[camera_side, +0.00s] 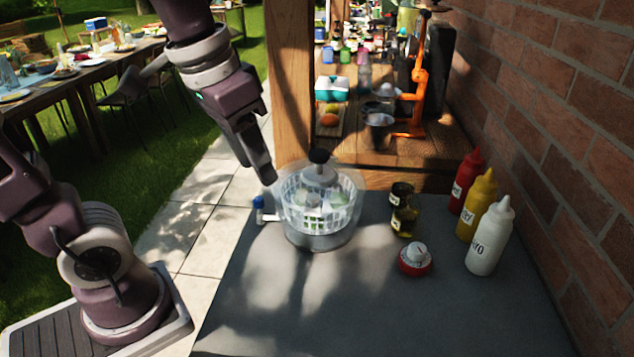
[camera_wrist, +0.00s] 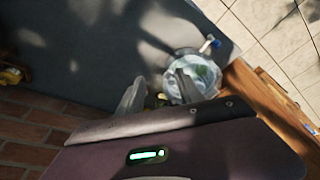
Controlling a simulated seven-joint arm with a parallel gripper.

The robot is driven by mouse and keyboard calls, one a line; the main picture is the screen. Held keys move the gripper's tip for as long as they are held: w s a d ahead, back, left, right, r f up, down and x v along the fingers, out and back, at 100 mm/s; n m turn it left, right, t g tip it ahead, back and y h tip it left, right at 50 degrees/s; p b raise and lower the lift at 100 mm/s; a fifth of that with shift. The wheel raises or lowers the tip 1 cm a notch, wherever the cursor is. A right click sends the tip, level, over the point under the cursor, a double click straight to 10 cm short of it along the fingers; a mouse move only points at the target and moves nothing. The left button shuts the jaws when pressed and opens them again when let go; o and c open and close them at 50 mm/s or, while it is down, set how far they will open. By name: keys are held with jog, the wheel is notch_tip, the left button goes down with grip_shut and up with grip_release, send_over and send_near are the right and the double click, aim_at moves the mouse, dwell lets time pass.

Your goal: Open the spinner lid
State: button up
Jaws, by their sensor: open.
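The salad spinner (camera_side: 318,238) stands on the grey counter in the side view, a clear bowl with a white slatted basket and something green inside. Its clear lid (camera_side: 345,172) appears to sit on top, with a black knob (camera_side: 319,156) at the centre. My gripper (camera_side: 266,180) is up and to the left of the spinner, pointing down, apart from the knob. In the wrist view my gripper (camera_wrist: 158,88) has its two fingers spread with nothing held. The spinner (camera_wrist: 190,68) shows beyond the right finger, which hides part of it.
A blue-ended item (camera_side: 259,208) lies just left of the spinner. A dark-lidded jar (camera_side: 403,215) and a red-and-white round item (camera_side: 415,260) stand to the right. Red (camera_side: 465,182), yellow (camera_side: 477,205) and white (camera_side: 490,238) bottles line the brick wall. The counter's front is clear.

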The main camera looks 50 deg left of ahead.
aim_at(313, 195)
jog(key=w+f+g, duration=0.1)
jog(key=w, duration=0.2)
jog(key=w+a+f+g, duration=0.1)
jog(key=w, duration=0.3)
jog(key=w+f+g, duration=0.1)
jog(key=w, duration=0.3)
jog(key=shift+w+a+f, duration=0.15)
jog(key=shift+a+f, duration=0.1)
jog(key=shift+f, duration=0.1)
notch_tip(313, 195, down, 7)
jog(key=shift+w+f, duration=0.1)
grip_shut()
dwell(0.4)
